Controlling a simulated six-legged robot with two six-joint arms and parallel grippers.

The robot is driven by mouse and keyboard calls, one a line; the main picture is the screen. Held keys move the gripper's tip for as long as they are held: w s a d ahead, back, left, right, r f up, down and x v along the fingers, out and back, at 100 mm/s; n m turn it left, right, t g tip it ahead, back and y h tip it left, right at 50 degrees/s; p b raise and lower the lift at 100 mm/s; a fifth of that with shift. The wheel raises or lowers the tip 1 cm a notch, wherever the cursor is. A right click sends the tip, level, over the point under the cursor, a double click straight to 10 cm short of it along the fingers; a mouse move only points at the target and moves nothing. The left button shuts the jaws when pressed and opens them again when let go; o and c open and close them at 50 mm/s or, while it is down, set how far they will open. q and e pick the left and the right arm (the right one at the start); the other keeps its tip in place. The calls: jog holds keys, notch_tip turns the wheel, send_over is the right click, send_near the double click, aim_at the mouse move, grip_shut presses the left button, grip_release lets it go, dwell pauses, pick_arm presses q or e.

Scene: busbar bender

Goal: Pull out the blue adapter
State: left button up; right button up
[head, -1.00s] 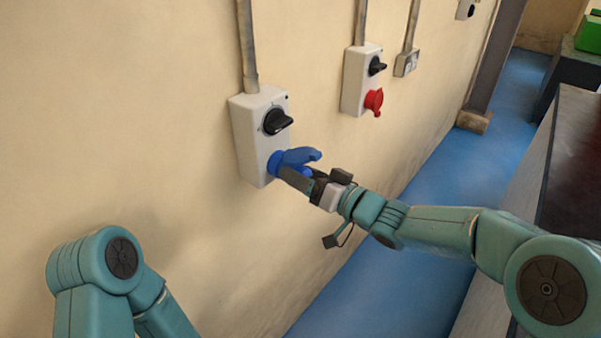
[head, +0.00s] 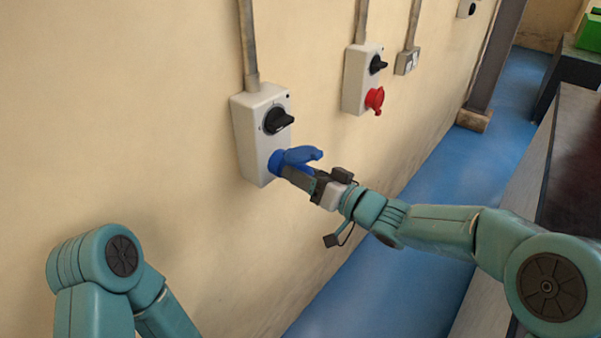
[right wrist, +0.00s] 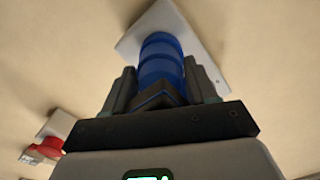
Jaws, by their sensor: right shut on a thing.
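The blue adapter (head: 299,156) sits at the socket low on the front of a white wall box (head: 247,135) with a black rotary switch (head: 277,121). My right gripper (head: 291,174) is shut on the adapter from the right. In the right wrist view the adapter (right wrist: 161,62) stands between the two fingers of my right gripper (right wrist: 162,90), with the white box (right wrist: 190,35) behind it. The contact between adapter and socket is partly hidden. My left arm shows at the lower left, but its gripper is out of the picture.
A second white box (head: 360,80) with a red socket (head: 375,99) is further along the wall. A small grey socket box (head: 407,62) is beyond it. A dark-topped bench (head: 580,150) stands at the right. Blue floor (head: 375,285) is clear between wall and bench.

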jog(key=shift+v, duration=0.95)
jog(key=shift+d, duration=0.15)
jog(key=shift+s+d, duration=0.4)
jog(key=shift+d, duration=0.1)
jog(key=shift+v, duration=2.4)
